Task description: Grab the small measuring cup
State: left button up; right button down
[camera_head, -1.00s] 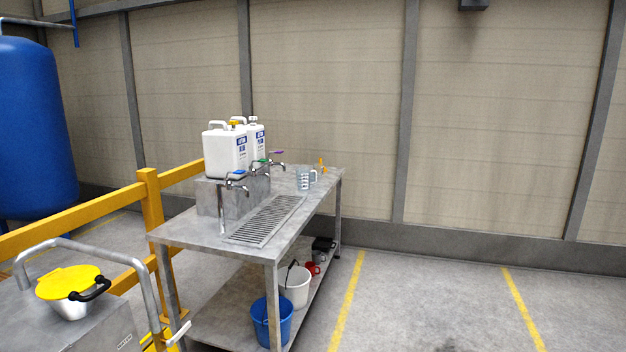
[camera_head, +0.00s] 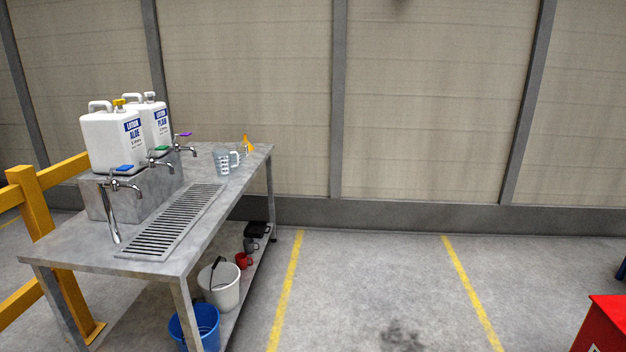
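A clear measuring cup (camera_head: 222,162) with dark markings and a handle on its right stands upright on the steel table (camera_head: 215,215), towards its far end. A small orange funnel-like object (camera_head: 247,143) stands behind it to the right, and something small beside that is too small to make out. No second measuring cup can be told apart clearly. Neither of my grippers is in view.
White lotion jugs (camera_head: 112,140) stand on a raised block with several taps beside a drain grate (camera_head: 172,222). The lower shelf holds a blue bucket (camera_head: 196,328), a white bucket (camera_head: 222,288) and a red mug (camera_head: 243,260).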

aim_at(233, 158)
jog(key=i+z, duration=0.2)
jog(key=i, duration=2.3)
